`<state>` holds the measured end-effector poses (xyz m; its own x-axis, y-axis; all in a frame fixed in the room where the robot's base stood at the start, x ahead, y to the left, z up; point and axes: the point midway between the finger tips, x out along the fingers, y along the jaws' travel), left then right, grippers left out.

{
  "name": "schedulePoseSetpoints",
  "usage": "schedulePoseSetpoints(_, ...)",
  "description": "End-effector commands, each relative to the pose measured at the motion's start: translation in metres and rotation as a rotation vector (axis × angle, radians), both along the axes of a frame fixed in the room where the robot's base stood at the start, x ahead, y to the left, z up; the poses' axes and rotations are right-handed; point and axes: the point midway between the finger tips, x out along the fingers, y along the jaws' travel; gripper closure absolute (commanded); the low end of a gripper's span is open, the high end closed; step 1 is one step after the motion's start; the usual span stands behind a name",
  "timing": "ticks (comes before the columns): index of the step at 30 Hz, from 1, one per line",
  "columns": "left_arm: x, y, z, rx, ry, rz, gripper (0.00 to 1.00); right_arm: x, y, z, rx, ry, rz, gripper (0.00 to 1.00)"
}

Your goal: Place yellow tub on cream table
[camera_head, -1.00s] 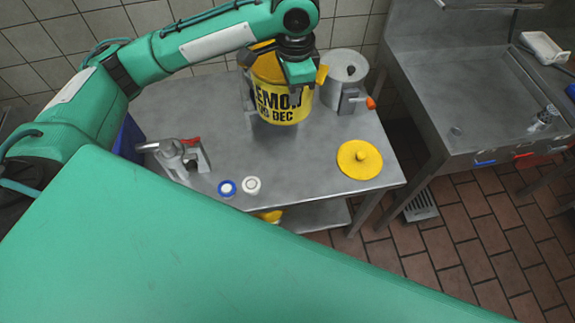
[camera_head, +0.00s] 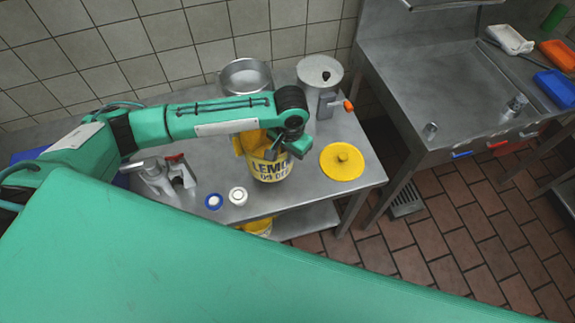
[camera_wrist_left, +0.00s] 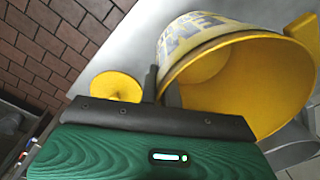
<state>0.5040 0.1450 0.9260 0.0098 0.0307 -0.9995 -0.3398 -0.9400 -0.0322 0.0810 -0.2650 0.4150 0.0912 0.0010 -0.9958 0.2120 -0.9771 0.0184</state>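The yellow tub (camera_head: 270,170), with dark lettering on a pale label, is over the front middle of the grey steel table (camera_head: 310,190). I cannot tell whether its base touches the table. My left gripper (camera_head: 282,148) is at the tub's upper edge, and my arm hides part of its top. In the left wrist view, the tub's open yellow mouth (camera_wrist_left: 240,80) faces the camera and its inside looks empty. The dark fingers (camera_wrist_left: 161,90) close on the tub's wall at the rim. My right gripper is in neither view.
A yellow round lid (camera_head: 341,162) lies to the right. A steel pot (camera_head: 245,76) and a cylinder with an orange-knobbed crank (camera_head: 322,78) stand behind. A sink (camera_head: 450,90) is at right.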

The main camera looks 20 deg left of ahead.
Motion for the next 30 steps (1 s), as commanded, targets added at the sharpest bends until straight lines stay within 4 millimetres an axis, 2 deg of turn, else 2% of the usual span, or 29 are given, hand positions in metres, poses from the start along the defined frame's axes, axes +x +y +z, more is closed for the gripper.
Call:
schedulePoseSetpoints(3,0.000,0.000,-0.019,0.001,0.001,-0.001,1.00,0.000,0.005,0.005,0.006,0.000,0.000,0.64)
schedulePoseSetpoints(8,0.000,0.000,-0.033,0.000,0.000,-0.001,1.00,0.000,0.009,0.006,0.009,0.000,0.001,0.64)
schedulePoseSetpoints(16,0.000,0.000,-0.069,0.000,0.001,-0.001,1.00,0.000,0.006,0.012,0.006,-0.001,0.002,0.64)
schedulePoseSetpoints(29,0.000,0.000,-0.077,0.000,-0.001,-0.002,1.00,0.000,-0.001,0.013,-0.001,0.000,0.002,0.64)
schedulePoseSetpoints(30,0.000,0.000,-0.077,0.000,-0.001,-0.002,0.91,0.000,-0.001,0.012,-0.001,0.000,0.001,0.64)
